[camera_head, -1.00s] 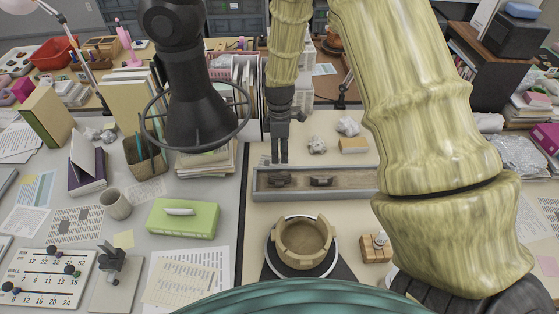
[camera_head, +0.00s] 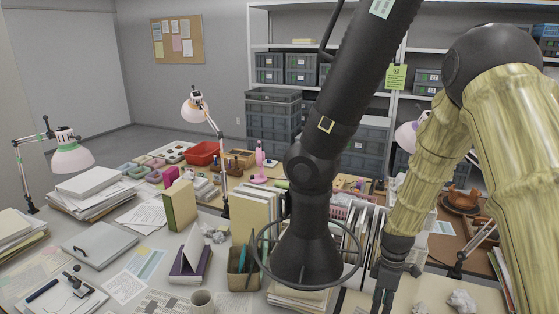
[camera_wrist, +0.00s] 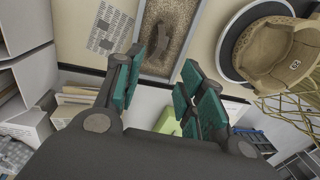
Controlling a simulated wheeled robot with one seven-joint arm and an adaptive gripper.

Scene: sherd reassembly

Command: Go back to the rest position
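My gripper (camera_head: 383,297) hangs pointing down at the lower right of the head view, its fingertips close to the bottom edge. In the wrist view my gripper (camera_wrist: 160,85) has its green-padded fingers apart with nothing between them. Beyond the fingers, the wrist view shows a shallow tray (camera_wrist: 150,68) with a grainy floor and a dark curved sherd (camera_wrist: 176,48) in it.
Books (camera_head: 181,206), a pencil holder (camera_head: 241,270) and a mug (camera_head: 202,302) crowd the desk at left. A desk lamp (camera_head: 198,107) stands behind. Upright folders and crumpled paper (camera_head: 461,300) are near my gripper. Shelves with grey crates (camera_head: 272,112) line the back wall.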

